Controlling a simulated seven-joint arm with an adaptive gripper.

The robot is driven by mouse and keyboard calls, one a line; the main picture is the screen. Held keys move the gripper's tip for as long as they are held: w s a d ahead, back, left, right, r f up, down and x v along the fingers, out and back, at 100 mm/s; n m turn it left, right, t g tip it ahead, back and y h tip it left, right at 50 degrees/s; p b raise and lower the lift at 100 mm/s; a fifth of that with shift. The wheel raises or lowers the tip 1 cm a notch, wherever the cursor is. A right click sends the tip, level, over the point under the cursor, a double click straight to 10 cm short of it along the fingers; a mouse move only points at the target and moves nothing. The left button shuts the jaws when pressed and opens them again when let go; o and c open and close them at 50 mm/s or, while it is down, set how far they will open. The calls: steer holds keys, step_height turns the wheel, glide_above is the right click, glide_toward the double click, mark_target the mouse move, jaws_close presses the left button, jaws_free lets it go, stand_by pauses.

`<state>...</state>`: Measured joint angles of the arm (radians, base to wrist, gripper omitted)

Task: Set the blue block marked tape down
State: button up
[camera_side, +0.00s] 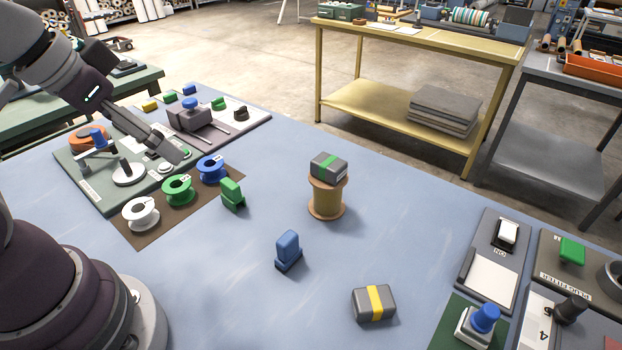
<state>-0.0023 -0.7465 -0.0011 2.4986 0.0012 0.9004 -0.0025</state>
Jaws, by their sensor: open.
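A blue block (288,248) with a wider foot stands upright on the blue-grey table, near its middle. No marking on it is legible from here. My gripper (177,150) is at the upper left, above the green-grey panel and close to the spools. It is open, and I see nothing held in it. It is well apart from the blue block, up and to the left of it. The gap between its fingers is hard to make out from this angle.
A green block (232,194) stands beside white, green and blue spools. A grey block with green tape (329,166) sits on a tan spool (326,200). A grey block with yellow tape (373,303) lies at front right. Panels line the right edge; table around the blue block is clear.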

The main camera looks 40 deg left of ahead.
steer(key=n+g+h, duration=0.7)
steer(key=n+h, duration=0.5)
steer(key=n, duration=0.4)
glide_toward(288, 252)
steer(key=shift+s+a+f, duration=0.2)
steer(key=shift+a+f, duration=0.35)
steer(key=shift+a, duration=0.05)
steer(key=shift+w+a+f+n+t+h, duration=0.15)
steer(key=shift+f+n+t+h, duration=0.1)
steer(key=shift+n+t+h, duration=0.15)
steer(key=shift+w+a+f+n+t+h, duration=0.1)
steer(key=shift+w+f+n+t+h, duration=0.15)
steer(key=shift+n, duration=0.25)
steer(key=x, duration=1)
steer(key=shift+s+d+f, duration=0.15)
steer(key=shift+f, duration=0.3)
steer(key=shift+c, duration=0.4)
steer(key=c, duration=1.2)
